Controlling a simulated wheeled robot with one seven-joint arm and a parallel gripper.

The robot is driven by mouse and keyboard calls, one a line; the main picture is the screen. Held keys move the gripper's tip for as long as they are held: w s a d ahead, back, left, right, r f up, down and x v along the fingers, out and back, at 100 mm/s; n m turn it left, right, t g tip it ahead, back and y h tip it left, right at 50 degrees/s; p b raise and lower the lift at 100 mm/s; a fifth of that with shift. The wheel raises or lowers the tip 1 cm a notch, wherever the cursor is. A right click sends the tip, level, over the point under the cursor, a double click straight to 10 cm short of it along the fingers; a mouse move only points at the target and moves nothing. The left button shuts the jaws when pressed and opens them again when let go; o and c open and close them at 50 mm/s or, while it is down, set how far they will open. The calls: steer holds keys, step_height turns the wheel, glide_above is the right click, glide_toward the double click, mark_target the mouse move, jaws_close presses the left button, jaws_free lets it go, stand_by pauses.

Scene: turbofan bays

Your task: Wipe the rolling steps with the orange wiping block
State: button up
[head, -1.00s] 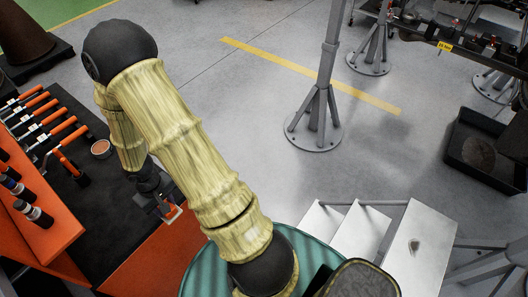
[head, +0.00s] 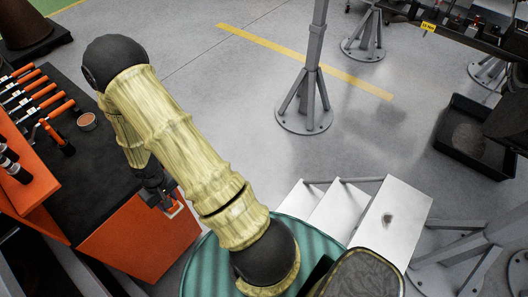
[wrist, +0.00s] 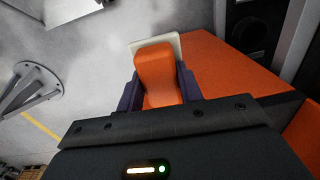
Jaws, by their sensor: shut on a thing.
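My gripper (head: 160,195) is at the lower left in the head view, beside the orange side of the tool cart. In the wrist view my gripper (wrist: 158,88) is shut on the orange wiping block (wrist: 156,68), with a dark finger on each side. A pale pad shows at the block's far end. In the head view the block is small and partly hidden by the gripper. The rolling steps (head: 408,205) stand at the lower right, with pale treads. A dark grey smudge (head: 388,220) lies on the top tread. My gripper is well apart from the steps.
The tool cart (head: 140,235) has a black top with orange-handled tools and a small round tin (head: 87,121). A grey stand (head: 305,110) rises behind the steps. A black tray (head: 480,145) lies at right. The grey floor between is clear.

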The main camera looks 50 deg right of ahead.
step_height(320, 180, down, 22)
steer(key=b, duration=0.4)
steer(key=shift+w+d, duration=0.15)
steer(key=shift+d, duration=0.2)
